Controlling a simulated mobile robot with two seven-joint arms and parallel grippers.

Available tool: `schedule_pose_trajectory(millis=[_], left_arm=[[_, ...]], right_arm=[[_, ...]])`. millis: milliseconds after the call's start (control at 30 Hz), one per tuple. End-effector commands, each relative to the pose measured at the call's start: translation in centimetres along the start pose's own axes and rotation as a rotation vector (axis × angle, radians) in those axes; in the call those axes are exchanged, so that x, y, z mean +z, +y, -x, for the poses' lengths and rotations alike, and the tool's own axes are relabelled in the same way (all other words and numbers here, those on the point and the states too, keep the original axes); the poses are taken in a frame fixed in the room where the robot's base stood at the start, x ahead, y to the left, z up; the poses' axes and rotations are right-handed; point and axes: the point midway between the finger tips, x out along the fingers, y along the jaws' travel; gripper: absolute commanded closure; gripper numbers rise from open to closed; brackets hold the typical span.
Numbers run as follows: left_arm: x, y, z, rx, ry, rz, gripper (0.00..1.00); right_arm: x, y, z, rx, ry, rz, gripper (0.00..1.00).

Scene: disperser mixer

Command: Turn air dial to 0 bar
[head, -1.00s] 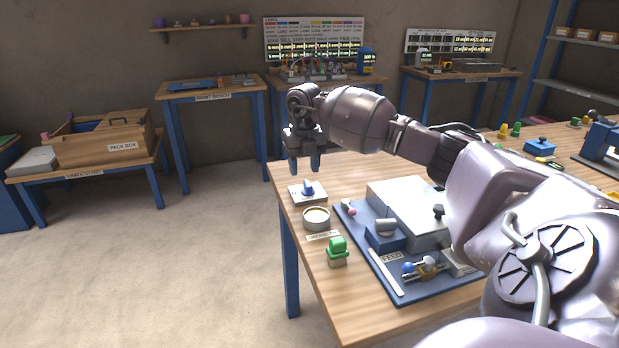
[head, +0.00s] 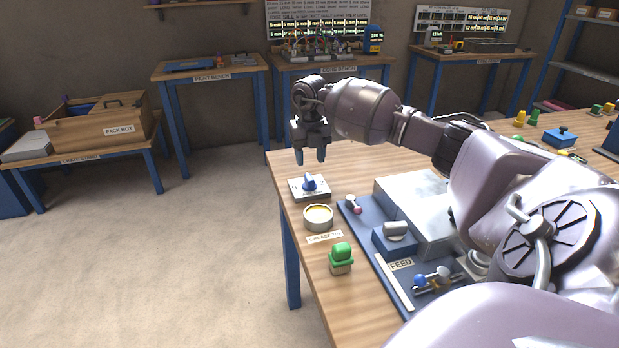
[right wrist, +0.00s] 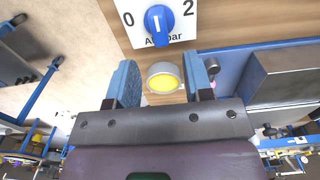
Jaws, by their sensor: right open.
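The air dial is a blue knob (head: 309,184) on a pale square plate (head: 321,194) at the table's left edge in the head view. In the right wrist view the blue knob (right wrist: 158,19) sits at the top, between the printed marks 0 on the left and 2 on the right. Its white pointer line stands roughly upright, between these marks. My right gripper (head: 310,157) is open and empty, above and just behind the dial in the head view, apart from it. Its two blue fingers (right wrist: 160,82) show in the right wrist view. My left gripper is not in view.
A round grease tin (head: 318,217) with yellow content stands just in front of the dial. A green-topped block (head: 341,257) stands nearer. A blue feed board (head: 362,216) with a metal box (head: 412,200) lies to the right. Bare wood lies behind the dial.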

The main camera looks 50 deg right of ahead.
Motion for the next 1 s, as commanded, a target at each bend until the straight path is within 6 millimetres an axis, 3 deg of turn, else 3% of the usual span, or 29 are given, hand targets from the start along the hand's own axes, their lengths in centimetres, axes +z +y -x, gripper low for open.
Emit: schedule_pose_trajectory(millis=[100, 400, 833, 1000], left_arm=[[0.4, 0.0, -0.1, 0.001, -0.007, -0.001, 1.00], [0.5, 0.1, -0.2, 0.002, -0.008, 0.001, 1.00], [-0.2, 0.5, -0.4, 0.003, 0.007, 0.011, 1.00], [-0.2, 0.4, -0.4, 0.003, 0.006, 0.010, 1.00]], right_arm=[[-0.1, 0.0, -2.5, 0.001, 0.005, 0.000, 0.53], [0.0, 0.0, -6.1, 0.000, 0.002, 0.000, 0.53], [0.0, 0.0, -6.8, 0.001, 0.000, 0.001, 0.53], [0.0, 0.0, -6.7, 0.001, 0.000, 0.001, 0.78]])
